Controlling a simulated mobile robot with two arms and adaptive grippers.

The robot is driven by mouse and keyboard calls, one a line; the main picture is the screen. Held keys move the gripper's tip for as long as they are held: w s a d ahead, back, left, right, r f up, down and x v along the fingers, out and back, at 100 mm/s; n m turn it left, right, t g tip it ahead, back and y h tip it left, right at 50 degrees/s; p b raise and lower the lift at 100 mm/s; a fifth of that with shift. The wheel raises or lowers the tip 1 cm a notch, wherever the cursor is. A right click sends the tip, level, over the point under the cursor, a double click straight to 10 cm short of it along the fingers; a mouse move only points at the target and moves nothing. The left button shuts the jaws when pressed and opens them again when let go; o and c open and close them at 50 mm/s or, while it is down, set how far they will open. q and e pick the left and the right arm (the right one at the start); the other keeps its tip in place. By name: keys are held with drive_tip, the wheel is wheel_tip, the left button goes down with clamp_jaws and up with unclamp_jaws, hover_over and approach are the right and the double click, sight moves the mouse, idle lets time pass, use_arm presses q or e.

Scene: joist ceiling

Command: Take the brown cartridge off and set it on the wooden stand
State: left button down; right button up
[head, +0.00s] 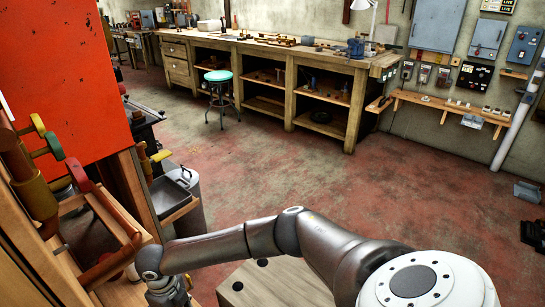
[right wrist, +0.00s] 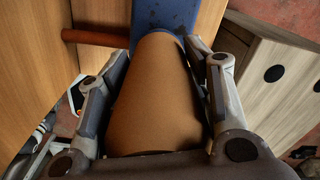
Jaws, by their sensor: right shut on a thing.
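The brown cartridge (right wrist: 158,100) is a smooth tan-brown cylinder filling the middle of the right wrist view. My right gripper (right wrist: 162,62) is shut on it, one finger along each side. The cartridge's far end meets a dark blue part (right wrist: 165,14); I cannot tell whether the two are joined. The wooden stand (right wrist: 285,75) is a pale box with dark round spots, right of the gripper and apart from it. Its top (head: 270,285) also shows at the bottom of the head view, partly behind my right arm. The cartridge is not distinguishable in the head view. My left gripper is not in view.
A reddish-brown rod (right wrist: 95,37) lies just left of the cartridge's far end. In the head view, a wooden frame with pipes and coloured handles (head: 45,190) stands at the left, below a red panel (head: 70,75). A grey bin (head: 182,205) stands beyond. Open floor (head: 300,170) lies ahead.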

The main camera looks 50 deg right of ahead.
drive_tip(key=shift+s+d+f, duration=0.1)
drive_tip(key=shift+d+f, duration=0.1)
drive_tip(key=shift+f, duration=0.05)
drive_tip(key=shift+n, duration=1.1)
drive_tip(key=o, duration=0.6)
drive_tip(key=shift+n, duration=0.3)
drive_tip(key=o, duration=0.5)
